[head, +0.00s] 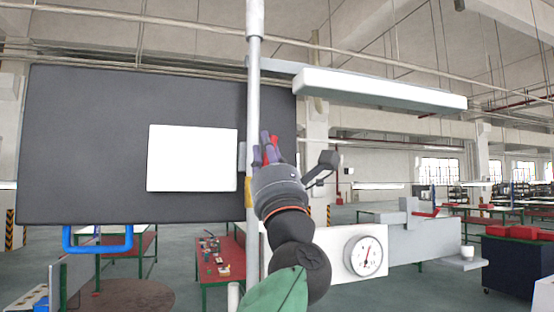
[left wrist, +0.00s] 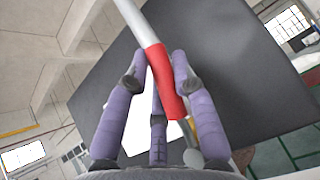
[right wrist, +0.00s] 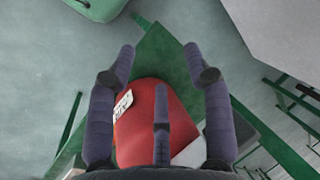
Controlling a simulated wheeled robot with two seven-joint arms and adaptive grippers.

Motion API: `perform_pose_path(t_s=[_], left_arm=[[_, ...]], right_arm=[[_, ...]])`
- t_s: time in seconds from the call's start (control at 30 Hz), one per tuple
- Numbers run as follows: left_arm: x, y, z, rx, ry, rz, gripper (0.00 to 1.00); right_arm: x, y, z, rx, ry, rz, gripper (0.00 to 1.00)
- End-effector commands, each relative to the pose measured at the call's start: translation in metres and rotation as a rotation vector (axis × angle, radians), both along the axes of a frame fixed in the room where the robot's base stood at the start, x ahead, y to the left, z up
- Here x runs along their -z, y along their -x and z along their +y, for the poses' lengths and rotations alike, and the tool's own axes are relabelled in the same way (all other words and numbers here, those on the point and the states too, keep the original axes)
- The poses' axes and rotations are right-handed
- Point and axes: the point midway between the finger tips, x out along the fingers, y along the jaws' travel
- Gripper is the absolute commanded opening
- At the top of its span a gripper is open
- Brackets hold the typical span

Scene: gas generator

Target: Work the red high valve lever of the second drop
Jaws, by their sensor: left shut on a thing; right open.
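The valve body is mostly hidden there. My right gripper (right wrist: 160,62) is open and empty in the right wrist view, above a red object (right wrist: 145,115) with a white label. It is outside the head view.
A dark panel (head: 90,140) with a white sheet (head: 192,158) stands behind the pipe. A round gauge (head: 365,256) is at lower right, and a blue handle (head: 97,248) at lower left. A long light fixture (head: 380,88) hangs at upper right.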

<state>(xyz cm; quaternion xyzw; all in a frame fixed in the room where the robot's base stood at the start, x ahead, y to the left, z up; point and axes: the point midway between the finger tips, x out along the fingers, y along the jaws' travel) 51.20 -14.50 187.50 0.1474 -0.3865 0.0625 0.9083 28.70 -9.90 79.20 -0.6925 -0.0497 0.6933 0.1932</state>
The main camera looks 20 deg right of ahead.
Motion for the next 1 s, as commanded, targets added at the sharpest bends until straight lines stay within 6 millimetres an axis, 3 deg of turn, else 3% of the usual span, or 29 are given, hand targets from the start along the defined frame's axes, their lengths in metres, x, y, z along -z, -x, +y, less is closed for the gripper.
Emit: perform_pose_path(t_s=[0.4, 1.0], left_arm=[[0.002, -0.002, 0.013, -0.002, 0.203, -0.003, 0.00], [0.003, -0.002, 0.016, -0.001, 0.240, -0.003, 0.00]], right_arm=[[-0.005, 0.000, 0.000, 0.000, 0.000, 0.000, 0.51], [-0.006, 0.000, 0.000, 0.000, 0.000, 0.000, 0.51]])
